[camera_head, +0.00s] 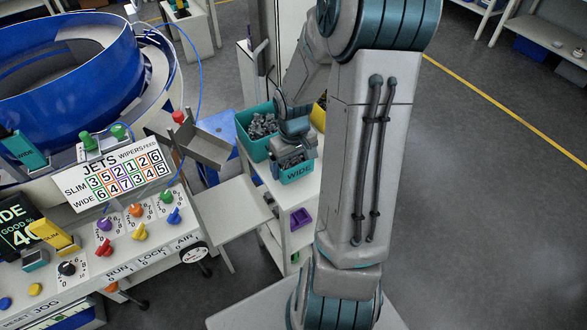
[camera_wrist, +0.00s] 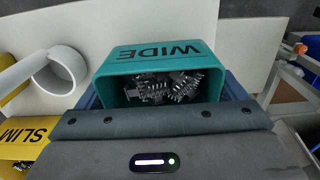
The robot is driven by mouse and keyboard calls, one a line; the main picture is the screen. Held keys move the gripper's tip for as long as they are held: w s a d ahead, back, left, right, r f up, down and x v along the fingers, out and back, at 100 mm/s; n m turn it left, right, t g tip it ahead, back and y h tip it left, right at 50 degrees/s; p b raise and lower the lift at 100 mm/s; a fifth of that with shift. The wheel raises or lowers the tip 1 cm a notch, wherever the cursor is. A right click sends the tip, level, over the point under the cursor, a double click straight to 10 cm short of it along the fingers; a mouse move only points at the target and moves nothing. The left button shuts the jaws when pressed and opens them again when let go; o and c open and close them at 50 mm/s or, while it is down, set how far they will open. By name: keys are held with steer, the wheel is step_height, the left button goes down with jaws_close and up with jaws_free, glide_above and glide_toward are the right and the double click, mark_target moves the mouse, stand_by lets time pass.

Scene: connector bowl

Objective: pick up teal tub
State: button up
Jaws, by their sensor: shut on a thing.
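The teal tub (camera_head: 297,174), labelled WIDE, is at the white shelf unit in the head view, partly hidden by my gripper. In the wrist view the teal tub (camera_wrist: 120,62) fills the middle, with grey connectors inside and its WIDE label on the far wall. My gripper (camera_head: 291,152) comes down over the tub from above. In the wrist view my gripper (camera_wrist: 165,92) has a blue finger at each side of the tub and is shut on it. I cannot tell whether the tub's base touches the shelf top.
A larger teal bin (camera_head: 256,146) of grey parts stands just behind the tub. A white round container (camera_wrist: 60,70) and a yellow SLIM tub (camera_wrist: 22,132) lie left in the wrist view. A grey chute (camera_head: 203,146) and the control panel (camera_head: 130,245) are left of the shelf.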

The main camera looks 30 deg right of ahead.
steer(key=w+d+r, duration=0.4)
steer(key=d+r, duration=0.3)
steer(key=d, duration=0.4)
steer(key=shift+r+b, duration=0.25)
steer(key=shift+b, duration=0.1)
stand_by(0.4)
